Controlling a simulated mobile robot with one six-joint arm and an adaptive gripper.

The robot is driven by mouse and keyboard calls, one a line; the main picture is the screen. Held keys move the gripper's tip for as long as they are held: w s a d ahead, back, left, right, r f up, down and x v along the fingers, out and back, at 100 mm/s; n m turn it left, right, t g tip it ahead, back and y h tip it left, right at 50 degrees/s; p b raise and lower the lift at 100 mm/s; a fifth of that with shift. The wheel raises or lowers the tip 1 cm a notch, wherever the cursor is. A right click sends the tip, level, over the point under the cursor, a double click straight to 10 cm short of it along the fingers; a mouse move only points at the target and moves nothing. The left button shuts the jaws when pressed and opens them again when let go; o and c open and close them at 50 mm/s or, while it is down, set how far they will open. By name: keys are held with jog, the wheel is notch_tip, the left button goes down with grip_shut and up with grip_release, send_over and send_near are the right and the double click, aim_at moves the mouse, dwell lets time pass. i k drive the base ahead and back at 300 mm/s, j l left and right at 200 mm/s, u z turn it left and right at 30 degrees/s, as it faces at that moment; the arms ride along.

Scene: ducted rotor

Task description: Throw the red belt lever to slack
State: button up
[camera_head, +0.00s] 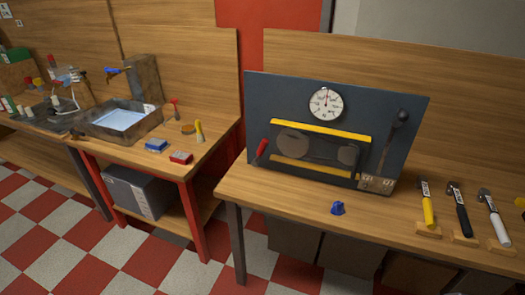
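The red lever (262,148) is at the lower left of a dark upright panel (270,100) on the right-hand workbench. Its red handle leans up and to the right. Its lower end is too small to make out. Beside it is a belt and pulley unit (310,150) with two dark round pulleys and yellow strips above and below. Any slack or tight marking cannot be read. My gripper is not in view.
The panel also carries a round gauge (326,104) and a black lever (392,135). A blue object (338,208) lies in front. Yellow, black and white-handled tools (461,212) stand at right. A second bench at left holds a basin (120,119). Checkered floor (140,240) lies in front.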

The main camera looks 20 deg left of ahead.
aim_at(262, 147)
jog(key=i+j, duration=0.4)
jog(key=j, duration=0.15)
jog(key=i+j, duration=0.4)
jog(key=j, duration=0.15)
jog(key=i+j, duration=0.4)
jog(key=j, duration=0.15)
jog(key=u, duration=0.05)
